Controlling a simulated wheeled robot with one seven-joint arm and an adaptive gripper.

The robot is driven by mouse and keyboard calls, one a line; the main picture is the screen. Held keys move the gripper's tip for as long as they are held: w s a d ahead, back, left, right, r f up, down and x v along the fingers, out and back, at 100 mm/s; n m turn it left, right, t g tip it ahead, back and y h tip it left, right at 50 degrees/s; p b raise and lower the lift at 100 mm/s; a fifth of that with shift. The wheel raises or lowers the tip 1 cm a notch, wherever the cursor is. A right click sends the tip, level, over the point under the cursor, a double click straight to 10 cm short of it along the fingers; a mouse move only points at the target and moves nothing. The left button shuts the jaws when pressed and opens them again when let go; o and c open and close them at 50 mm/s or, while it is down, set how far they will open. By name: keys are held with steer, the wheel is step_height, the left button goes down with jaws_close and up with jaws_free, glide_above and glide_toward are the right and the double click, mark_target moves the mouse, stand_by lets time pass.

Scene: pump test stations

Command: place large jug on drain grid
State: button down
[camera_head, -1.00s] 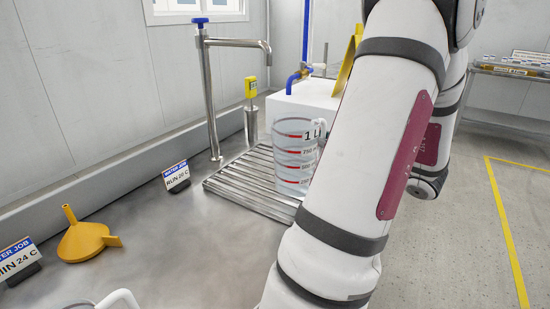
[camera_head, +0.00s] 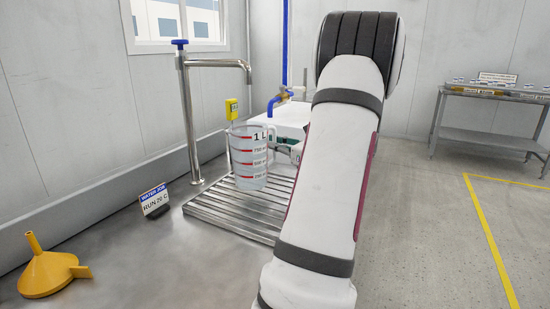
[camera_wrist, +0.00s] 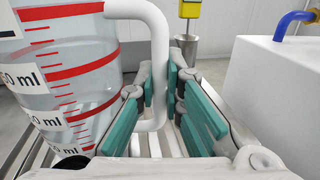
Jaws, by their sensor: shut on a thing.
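The large jug (camera_head: 249,160) is clear, with red level lines and a 1 L mark. It is upright over the back part of the metal drain grid (camera_head: 222,213). I cannot tell whether its base touches the slats. In the wrist view, the jug (camera_wrist: 75,60) fills the left side, and its white handle (camera_wrist: 153,50) passes between the teal pads of my gripper (camera_wrist: 165,105). The gripper is shut on this handle. In the head view, my arm hides most of the gripper and the grid's right side.
A tall tap (camera_head: 190,120) stands behind the grid, its spout reaching above the jug. A white block (camera_head: 285,118) with a blue tap is behind the jug. A sign (camera_head: 154,201) and a yellow funnel (camera_head: 48,272) stand left, with bare counter between.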

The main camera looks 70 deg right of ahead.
mark_target(275, 155)
steer(key=shift+s+f+b, duration=0.15)
steer(key=shift+f+b, duration=0.35)
steer(key=shift+f, duration=1.15)
steer(key=c, duration=1.7)
jaws_free()
steer(key=p+v, duration=0.2)
steer(key=v, duration=1)
steer(key=shift+a+p, duration=0.1)
steer(key=shift+p, duration=0.3)
